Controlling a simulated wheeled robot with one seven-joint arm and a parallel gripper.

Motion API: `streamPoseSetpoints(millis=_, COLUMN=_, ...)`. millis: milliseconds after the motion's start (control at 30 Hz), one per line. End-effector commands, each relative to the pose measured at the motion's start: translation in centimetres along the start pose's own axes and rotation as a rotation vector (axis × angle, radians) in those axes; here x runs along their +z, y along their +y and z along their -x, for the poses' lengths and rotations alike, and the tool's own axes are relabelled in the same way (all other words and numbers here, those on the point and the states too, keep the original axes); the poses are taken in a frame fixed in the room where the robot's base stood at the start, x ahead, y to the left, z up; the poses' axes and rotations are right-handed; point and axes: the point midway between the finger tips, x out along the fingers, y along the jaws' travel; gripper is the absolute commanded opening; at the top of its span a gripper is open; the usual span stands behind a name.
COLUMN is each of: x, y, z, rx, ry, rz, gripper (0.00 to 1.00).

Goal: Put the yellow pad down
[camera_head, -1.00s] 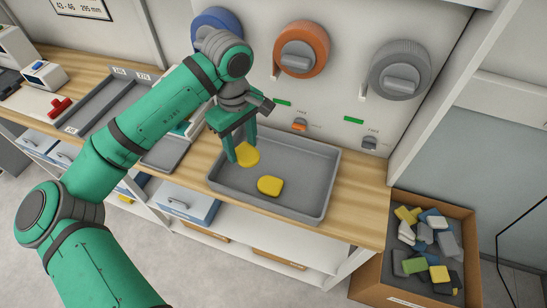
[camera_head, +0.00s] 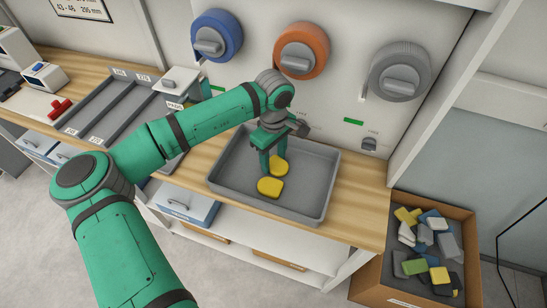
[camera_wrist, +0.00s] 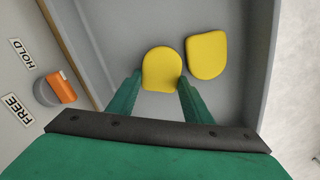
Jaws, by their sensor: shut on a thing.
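My gripper (camera_head: 274,163) points down into the grey tray (camera_head: 317,207). It is shut on a yellow pad (camera_head: 281,167), which in the wrist view sits between the two green fingers (camera_wrist: 161,69). A second yellow pad (camera_head: 269,187) lies flat on the tray floor just in front of it; in the wrist view it lies to the right of the held pad (camera_wrist: 206,55), with a narrow gap between them. Whether the held pad touches the tray floor I cannot tell.
Blue (camera_head: 217,36), orange (camera_head: 301,48) and grey (camera_head: 400,69) wheels stand on the machine wall behind the tray. An orange switch (camera_wrist: 60,89) shows in the wrist view. A cardboard box (camera_head: 378,276) of pads stands at the right. The tray's right half is clear.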

Motion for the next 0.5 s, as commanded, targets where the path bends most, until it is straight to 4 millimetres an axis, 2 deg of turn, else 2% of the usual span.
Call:
streamPoseSetpoints(millis=367, x=0.02, y=0.01, z=-0.37, rx=0.001, ry=-0.001, rz=0.0, gripper=0.25)
streamPoseSetpoints(millis=400, x=0.0, y=0.0, z=-0.34, rx=0.001, ry=0.0, rz=0.0, gripper=0.53)
streamPoseSetpoints(millis=467, x=-0.05, y=-0.04, z=-0.32, rx=0.0, ry=0.0, rz=0.0, gripper=0.64)
streamPoseSetpoints(millis=500, x=-0.07, y=-0.06, z=-0.32, rx=0.0, ry=0.0, rz=0.001, gripper=0.64)
